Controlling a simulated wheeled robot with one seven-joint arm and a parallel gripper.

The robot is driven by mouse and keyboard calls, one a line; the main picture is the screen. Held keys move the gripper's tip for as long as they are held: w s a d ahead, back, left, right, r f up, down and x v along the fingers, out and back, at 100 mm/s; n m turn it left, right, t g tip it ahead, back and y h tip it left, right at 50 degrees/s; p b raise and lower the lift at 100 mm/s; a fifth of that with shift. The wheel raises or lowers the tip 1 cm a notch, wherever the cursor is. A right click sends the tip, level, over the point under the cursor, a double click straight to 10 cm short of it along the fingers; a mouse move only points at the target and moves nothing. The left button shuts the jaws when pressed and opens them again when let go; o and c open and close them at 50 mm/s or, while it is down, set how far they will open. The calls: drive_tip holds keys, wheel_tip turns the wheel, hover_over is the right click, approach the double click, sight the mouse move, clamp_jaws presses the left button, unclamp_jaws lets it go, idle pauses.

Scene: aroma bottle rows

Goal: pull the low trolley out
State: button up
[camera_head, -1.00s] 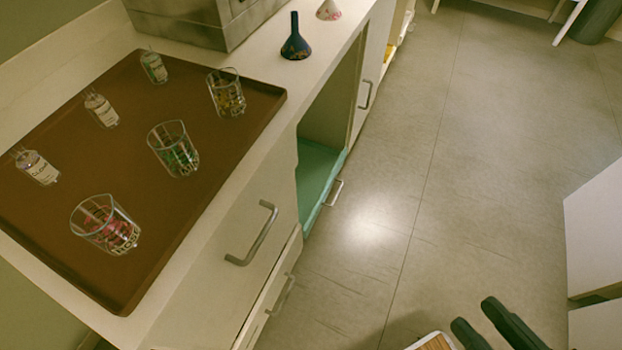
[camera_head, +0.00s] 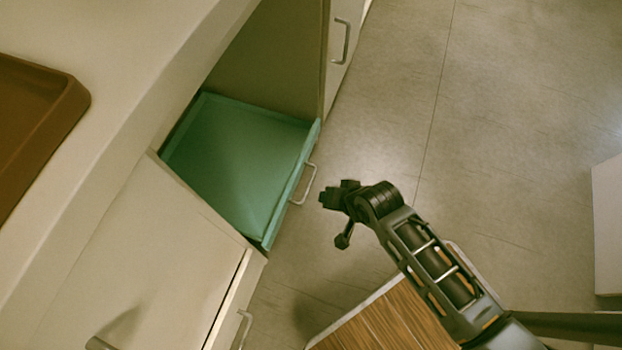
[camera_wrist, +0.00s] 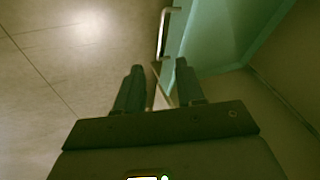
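The low trolley (camera_head: 235,165) is a shallow teal tray inside the open cabinet bay, with a metal bar handle (camera_head: 306,186) on its front edge. The wrist view shows its teal side (camera_wrist: 215,32) and the handle (camera_wrist: 164,32) just beyond the fingers. My gripper (camera_head: 332,212) is in front of the trolley, to the right of the handle and apart from it. In the wrist view its two fingers (camera_wrist: 158,82) are spread with nothing between them but the background. The trolley's back corner is partly hidden by the counter.
The brown tray (camera_head: 75,95) lies on the counter at the left. Cabinet fronts with handles (camera_head: 342,42) flank the bay. A wooden-topped surface (camera_head: 385,325) is below my arm. A pale cabinet (camera_head: 608,225) stands at the right. Open floor (camera_head: 490,110) lies between.

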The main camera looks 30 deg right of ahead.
sight(310, 183)
drive_tip(key=w+f+m+g+b, duration=0.1)
drive_tip(key=w+f+b, duration=0.2)
drive_tip(key=w+f, duration=0.1)
drive_tip(key=w+d+f+m+g+b, duration=0.1)
drive_tip(key=w+f+b, duration=0.3)
drive_tip(key=f, duration=0.3)
drive_tip(key=w+f+m+g+b, duration=0.1)
drive_tip(key=w+f+g+b, duration=0.1)
drive_tip(key=w+f+b, duration=0.2)
drive_tip(key=shift+w+d+f+y, duration=0.15)
drive_tip(key=shift+w+f, duration=0.05)
drive_tip(key=shift+f, duration=0.25)
drive_tip(key=shift+w+d+f+y, duration=0.15)
drive_tip(key=shift+f, duration=0.25)
clamp_jaws()
